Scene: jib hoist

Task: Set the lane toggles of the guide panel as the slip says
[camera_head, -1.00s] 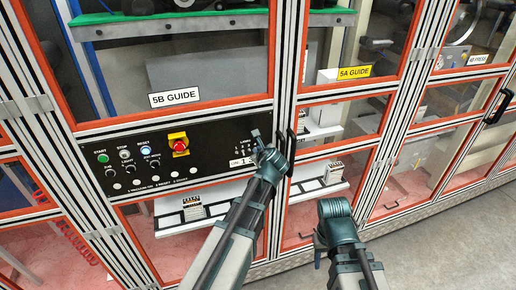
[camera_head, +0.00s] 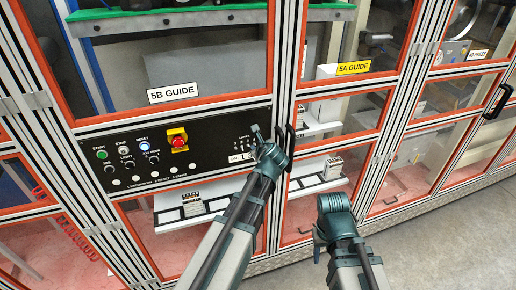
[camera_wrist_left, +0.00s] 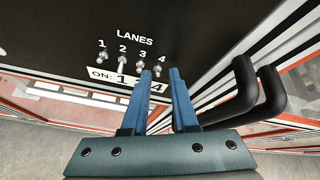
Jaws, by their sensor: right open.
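The black guide panel (camera_head: 205,143) is under the 5B GUIDE label. In the left wrist view, its LANES row has toggles 1 (camera_wrist_left: 103,56), 2 (camera_wrist_left: 121,64), 3 (camera_wrist_left: 140,66) and 4 (camera_wrist_left: 158,71). I cannot surely tell which way each lever points. The white slip (camera_wrist_left: 100,74) below starts "ON: 1" and shows a 4; a finger covers its middle. My left gripper (camera_wrist_left: 160,74) is open, its blue fingertips on either side of toggle 4; contact is unclear. In the head view it (camera_head: 262,138) hides part of the lanes. My right gripper (camera_head: 334,204) is open, well away from the panel.
Black door handles (camera_wrist_left: 257,90) stand out just right of my left gripper. The panel also has a red emergency button (camera_head: 179,141), a green start button (camera_head: 101,155) and a lit reset button (camera_head: 144,146). Floor (camera_head: 440,235) is clear at the right.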

